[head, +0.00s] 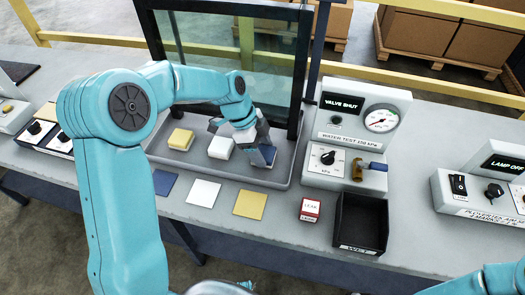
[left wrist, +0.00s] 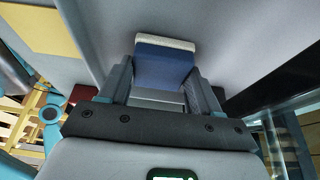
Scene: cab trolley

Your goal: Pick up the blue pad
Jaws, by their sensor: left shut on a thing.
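The blue pad (head: 264,156) is at the right end of the grey tray (head: 225,174), beside a white pad (head: 221,147) and a yellow pad (head: 181,139). My left gripper (head: 254,145) reaches down over the tray and is shut on the blue pad. In the left wrist view the blue pad (left wrist: 164,65), with a pale edge, sits between the two fingers (left wrist: 163,80). I cannot tell whether it touches the tray. My right gripper is out of view; only part of that arm shows at the lower right.
Blue (head: 165,183), white (head: 203,193) and yellow (head: 250,204) squares lie in front of the tray. A red-and-white LEAK block (head: 310,209) and a black WET bin (head: 361,225) stand to the right. A glass panel in a dark frame (head: 235,50) rises behind. The gauge box (head: 362,115) is right of the tray.

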